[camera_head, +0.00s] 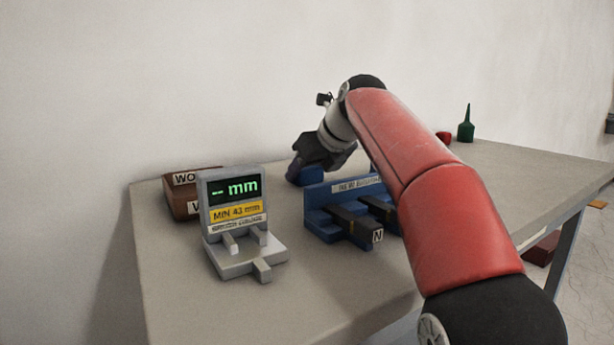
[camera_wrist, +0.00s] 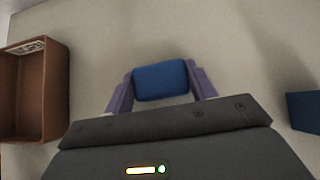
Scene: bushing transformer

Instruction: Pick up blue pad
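The blue pad (camera_wrist: 161,81) is a small rounded block between the two purple fingers of my gripper (camera_wrist: 160,72) in the wrist view. The fingers meet its left and right sides with no clear gap, so my gripper looks shut on it. In the head view the blue pad (camera_head: 304,175) shows under my gripper (camera_head: 312,163), at or just above the tabletop near the back edge. Its underside is hidden, so I cannot tell if it touches the table.
A grey gauge stand (camera_head: 236,225) with a "-- mm" display stands at the front left. A brown open box (camera_head: 182,205) is behind it. A blue fixture (camera_head: 318,222) with dark bars stands right of the gauge. A green bottle (camera_head: 466,128) stands far right. The front table is clear.

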